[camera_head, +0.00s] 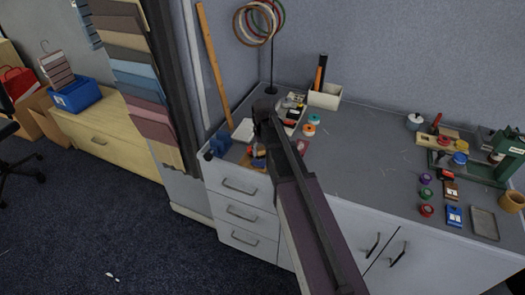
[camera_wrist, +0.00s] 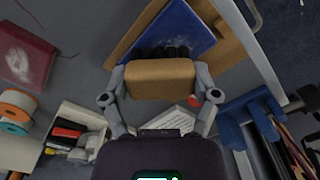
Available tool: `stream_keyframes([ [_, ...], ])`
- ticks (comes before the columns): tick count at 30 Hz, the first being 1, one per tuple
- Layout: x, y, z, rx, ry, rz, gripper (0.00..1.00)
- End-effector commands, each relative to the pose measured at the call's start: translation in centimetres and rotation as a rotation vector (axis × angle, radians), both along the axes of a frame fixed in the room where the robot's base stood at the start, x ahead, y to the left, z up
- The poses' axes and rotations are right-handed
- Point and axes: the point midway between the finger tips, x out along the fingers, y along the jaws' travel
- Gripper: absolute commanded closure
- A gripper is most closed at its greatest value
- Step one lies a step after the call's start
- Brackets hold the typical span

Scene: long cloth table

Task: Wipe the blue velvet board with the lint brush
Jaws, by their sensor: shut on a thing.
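The lint brush (camera_wrist: 160,72) is a tan block with black bristles on its far side in the wrist view. My gripper (camera_wrist: 162,88) is shut on it, one finger at each end. The blue velvet board (camera_wrist: 182,24) lies on a tan wooden base just beyond the bristles, partly covered by the brush. I cannot tell whether the bristles touch it. In the head view my arm hides the brush and most of the board near the table's front left edge.
A dark red square with a pale smear (camera_wrist: 24,55) lies to the left in the wrist view. A white tray of small items (camera_wrist: 72,133) and a blue holder (camera_wrist: 238,122) flank my gripper. The middle of the grey tabletop (camera_head: 355,140) is mostly clear.

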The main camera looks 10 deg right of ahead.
Motion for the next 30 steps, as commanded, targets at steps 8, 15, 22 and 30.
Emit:
stream_keyframes([
  [8,-0.1,0.0,-0.1,0.0,0.001,0.0,0.6],
  [15,-0.8,0.5,0.0,0.001,0.001,0.0,0.6],
  [22,-2.0,1.4,0.1,0.001,0.001,0.001,0.61],
  [30,-3.1,2.2,0.2,0.0,0.0,-0.001,0.61],
])
